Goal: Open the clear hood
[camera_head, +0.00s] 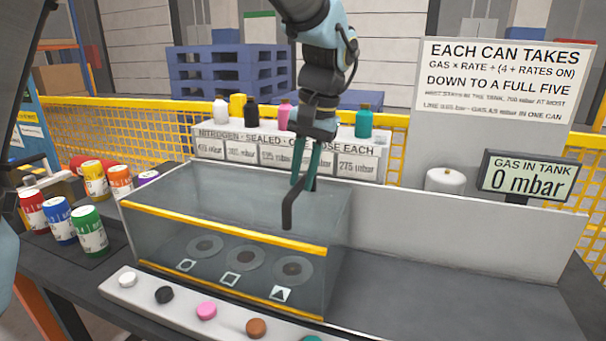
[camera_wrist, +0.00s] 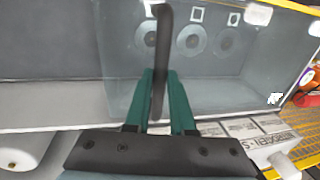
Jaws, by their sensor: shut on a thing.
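The clear hood (camera_head: 165,228) is a see-through box with yellow edge strips on the bench, and it looks closed. Under it show three round grey pads with square, circle and triangle marks. My gripper (camera_head: 303,180) is above the hood's right end, pointing down. Its teal fingers are shut on a dark bar handle (camera_head: 289,212) at that end. In the wrist view, the fingers (camera_wrist: 160,100) close around the dark handle (camera_wrist: 163,40), with the hood (camera_wrist: 120,70) behind it. Where the handle joins the hood is hard to tell.
Several coloured cans (camera_head: 88,228) stand at the left. Coloured buttons (camera_head: 206,311) line the front strip. Small bottles stand on a labelled nitrogen shelf (camera_head: 210,141) behind. A tank display (camera_head: 527,178) reads 0 mbar. The bench right of the hood (camera_head: 460,290) is clear.

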